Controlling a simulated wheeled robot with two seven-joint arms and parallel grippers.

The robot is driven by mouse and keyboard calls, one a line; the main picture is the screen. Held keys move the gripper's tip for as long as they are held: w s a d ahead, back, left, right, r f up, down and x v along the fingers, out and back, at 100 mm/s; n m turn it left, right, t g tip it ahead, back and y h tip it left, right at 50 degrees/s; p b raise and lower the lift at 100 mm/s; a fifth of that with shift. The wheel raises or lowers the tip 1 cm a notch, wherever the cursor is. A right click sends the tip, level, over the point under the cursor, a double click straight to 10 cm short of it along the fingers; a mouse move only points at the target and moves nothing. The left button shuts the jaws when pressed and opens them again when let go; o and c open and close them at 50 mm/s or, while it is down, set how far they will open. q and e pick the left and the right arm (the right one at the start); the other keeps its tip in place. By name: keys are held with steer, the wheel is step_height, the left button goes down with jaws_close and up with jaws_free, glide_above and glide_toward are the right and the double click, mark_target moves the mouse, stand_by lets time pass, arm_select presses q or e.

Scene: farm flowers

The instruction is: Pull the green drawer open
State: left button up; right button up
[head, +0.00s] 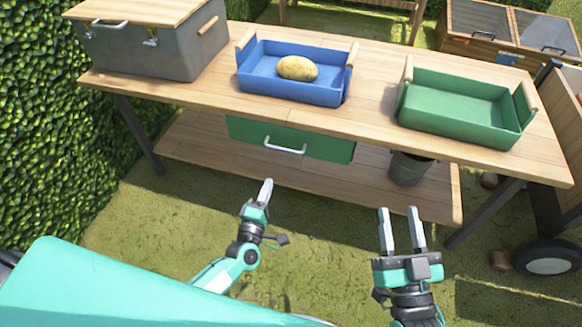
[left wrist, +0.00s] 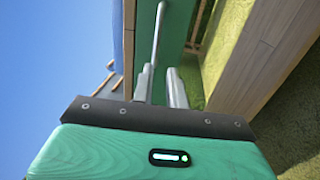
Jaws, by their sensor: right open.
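The green drawer (head: 325,148) hangs under the tabletop and looks closed. Its pale bar handle (head: 285,146) is on the front; the green front (left wrist: 174,35) and handle (left wrist: 158,38) also show in the left wrist view. My left gripper (head: 267,188) is in front of and below the handle in the head view, apart from it. In the left wrist view its fingers (left wrist: 161,82) have a gap between them, pointing toward the handle, with nothing held. My right gripper (head: 401,212) is open and empty, in front of the lower shelf, right of the drawer.
On the wooden tabletop (head: 375,100) stand a grey toolbox (head: 160,50), a blue tray (head: 290,92) with a potato (head: 297,68), and a green tray (head: 455,122). A dark pot (head: 410,168) stands on the lower shelf (head: 215,147). A hedge (head: 40,120) borders the left.

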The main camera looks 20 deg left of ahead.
mark_target(282, 148)
arm_select(q)
steer(key=shift+w+d+r+b, duration=0.1)
steer(key=shift+w+r+b, duration=0.3)
steer(key=shift+w, duration=1.85)
steer(key=shift+w+d+r+b, duration=0.15)
steer(key=shift+w+r, duration=0.4)
steer(key=shift+w, duration=1.7)
steer(key=shift+w+d+r+b, duration=0.1)
steer(key=shift+w+r+b, duration=0.3)
steer(key=shift+w, duration=1.85)
arm_select(e)
step_height(282, 148, up, 8)
steer(key=s+d+t, duration=0.1)
steer(key=d+t, duration=0.1)
steer(key=t, duration=0.3)
steer(key=shift+s+d+f, duration=0.15)
steer(key=shift+s+d, duration=0.2)
steer(key=shift+s, duration=0.05)
arm_select(q)
steer(key=shift+r, duration=0.1)
jaws_close()
